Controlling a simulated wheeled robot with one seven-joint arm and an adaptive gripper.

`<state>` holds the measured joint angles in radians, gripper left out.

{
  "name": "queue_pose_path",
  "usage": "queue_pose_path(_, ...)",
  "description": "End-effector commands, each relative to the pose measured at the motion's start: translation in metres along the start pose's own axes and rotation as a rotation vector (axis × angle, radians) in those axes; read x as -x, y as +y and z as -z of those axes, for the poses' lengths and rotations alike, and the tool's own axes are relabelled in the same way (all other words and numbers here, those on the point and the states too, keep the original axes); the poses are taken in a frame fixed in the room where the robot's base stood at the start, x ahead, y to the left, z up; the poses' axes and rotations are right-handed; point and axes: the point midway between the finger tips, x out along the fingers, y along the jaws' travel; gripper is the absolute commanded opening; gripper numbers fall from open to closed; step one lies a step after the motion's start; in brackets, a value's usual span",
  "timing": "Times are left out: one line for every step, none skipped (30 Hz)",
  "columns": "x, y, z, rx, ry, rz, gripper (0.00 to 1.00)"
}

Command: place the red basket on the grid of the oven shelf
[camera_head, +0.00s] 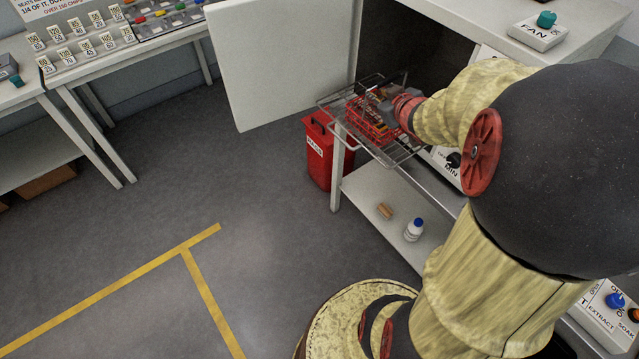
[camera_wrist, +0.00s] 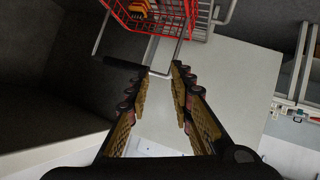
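The red wire basket (camera_head: 366,128) is over the wire grid shelf (camera_head: 404,155), which sticks out of the open oven (camera_head: 405,35). It looks to be sitting on the grid, but I cannot tell contact all round. Dark and orange pieces lie inside it. In the wrist view the basket (camera_wrist: 172,22) is at the top, beyond my fingertips, with shelf wire (camera_wrist: 101,32) beside it. A dark bar (camera_wrist: 122,64) lies just beyond the left fingertip. In the head view my gripper (camera_head: 388,103) partly hides the basket.
The open white oven door (camera_head: 285,62) stands left of the shelf. A red bin (camera_head: 318,155) is on the floor below. A bottle (camera_head: 413,231) and a small brown block (camera_head: 384,211) are on the lower shelf. A fan control box (camera_head: 538,35) sits on top.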

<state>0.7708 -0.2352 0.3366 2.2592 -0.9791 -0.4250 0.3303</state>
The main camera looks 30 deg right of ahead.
Motion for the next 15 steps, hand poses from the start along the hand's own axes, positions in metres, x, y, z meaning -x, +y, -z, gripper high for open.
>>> queue_pose_path(0.013, -0.011, 0.02, 0.007, -0.017, -0.03, 0.23)
queue_pose_path(0.021, -0.015, 0.026, 0.003, -0.036, -0.047, 0.23)
queue_pose_path(0.033, -0.023, 0.035, -0.006, -0.06, -0.064, 0.23)
queue_pose_path(0.043, -0.03, 0.039, -0.015, -0.08, -0.073, 0.23)
queue_pose_path(0.053, -0.038, 0.042, -0.025, -0.1, -0.078, 0.23)
queue_pose_path(0.068, -0.05, 0.046, -0.04, -0.127, -0.078, 0.23)
queue_pose_path(0.079, -0.061, 0.047, -0.05, -0.15, -0.072, 0.23)
queue_pose_path(0.091, -0.072, 0.048, -0.065, -0.172, -0.063, 0.23)
queue_pose_path(0.108, -0.088, 0.046, -0.08, -0.205, -0.043, 0.23)
queue_pose_path(0.121, -0.102, 0.045, -0.091, -0.229, -0.023, 0.23)
queue_pose_path(0.134, -0.115, 0.043, -0.102, -0.254, 0.001, 0.23)
queue_pose_path(0.152, -0.134, 0.038, -0.115, -0.287, 0.038, 0.23)
queue_pose_path(0.166, -0.148, 0.035, -0.122, -0.31, 0.068, 0.23)
queue_pose_path(0.18, -0.162, 0.03, -0.127, -0.335, 0.101, 0.23)
queue_pose_path(0.197, -0.179, 0.025, -0.132, -0.365, 0.147, 0.23)
